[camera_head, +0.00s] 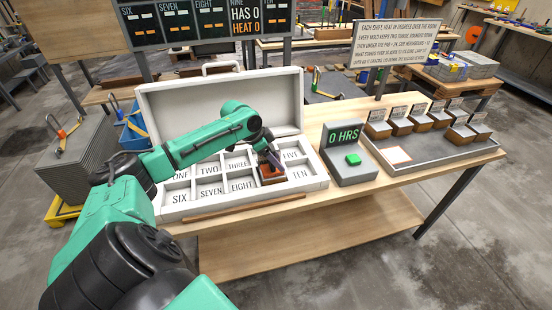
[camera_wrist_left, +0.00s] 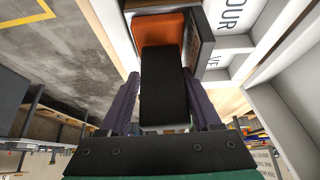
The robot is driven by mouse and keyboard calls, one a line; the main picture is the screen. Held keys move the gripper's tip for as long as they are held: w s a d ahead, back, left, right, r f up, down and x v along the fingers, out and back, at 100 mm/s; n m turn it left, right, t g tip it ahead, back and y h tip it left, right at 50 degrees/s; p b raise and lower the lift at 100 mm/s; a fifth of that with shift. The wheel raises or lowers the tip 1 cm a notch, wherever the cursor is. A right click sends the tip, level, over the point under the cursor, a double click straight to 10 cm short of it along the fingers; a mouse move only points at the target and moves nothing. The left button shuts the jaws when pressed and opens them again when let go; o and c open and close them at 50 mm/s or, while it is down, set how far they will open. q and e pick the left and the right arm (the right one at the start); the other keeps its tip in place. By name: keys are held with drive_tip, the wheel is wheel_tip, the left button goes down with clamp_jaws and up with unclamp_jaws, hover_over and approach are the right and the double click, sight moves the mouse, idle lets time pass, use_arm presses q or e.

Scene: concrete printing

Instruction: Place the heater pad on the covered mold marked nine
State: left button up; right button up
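The heater pad (camera_head: 269,171) is orange with a black upright grip. It sits at the compartment between EIGHT and TEN in the front row of the white case, where the nine label is hidden. In the left wrist view the orange pad (camera_wrist_left: 160,27) lies beyond the black grip, beside a dark box-like edge. My left gripper (camera_head: 268,156) is over this compartment, and its purple fingers (camera_wrist_left: 160,78) close in on both sides of the black grip. The covered mold under the pad is mostly hidden; I cannot tell whether the pad rests on it. My right gripper is not in view.
The open white case (camera_head: 322,181) has numbered compartments and a raised lid (camera_head: 170,105). A grey console (camera_head: 350,172) reading 0 HRS with a green button stands right of it. A grey tray (camera_head: 440,152) holds several labelled molds. A board above reads NINE HAS 0 HEAT 0.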

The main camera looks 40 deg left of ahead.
use_arm(q)
drive_tip(key=shift+a+r, duration=0.15)
drive_tip(key=shift+s+a+r, duration=0.1)
drive_tip(key=shift+r, duration=0.15)
drive_tip(key=b+v, duration=0.1)
drive_tip(key=v, duration=1)
idle(0.5)
